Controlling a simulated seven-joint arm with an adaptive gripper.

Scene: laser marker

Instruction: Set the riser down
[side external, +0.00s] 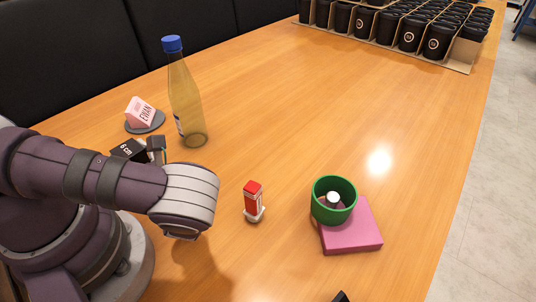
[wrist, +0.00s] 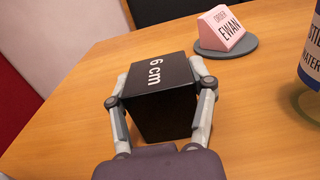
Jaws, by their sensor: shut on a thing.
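The riser is a black block marked "6 cm" (wrist: 158,75). It is between the two fingers of my gripper (wrist: 162,97) in the wrist view, with a finger against each side. In the side external view the riser (side external: 127,149) shows only in part behind my arm, at the left of the table. My gripper (side external: 155,150) is shut on it there, mostly hidden by my wrist. The riser's underside is hidden, so I cannot tell whether it touches the table.
A pink "EWAN" sign (side external: 141,111) on a grey disc and a blue-capped bottle (side external: 186,100) stand close behind the riser. A red-and-white piece (side external: 253,200) and a green ring (side external: 324,211) on a pink block (side external: 352,238) are right of my arm. Boxed black cups (side external: 409,35) stand far back.

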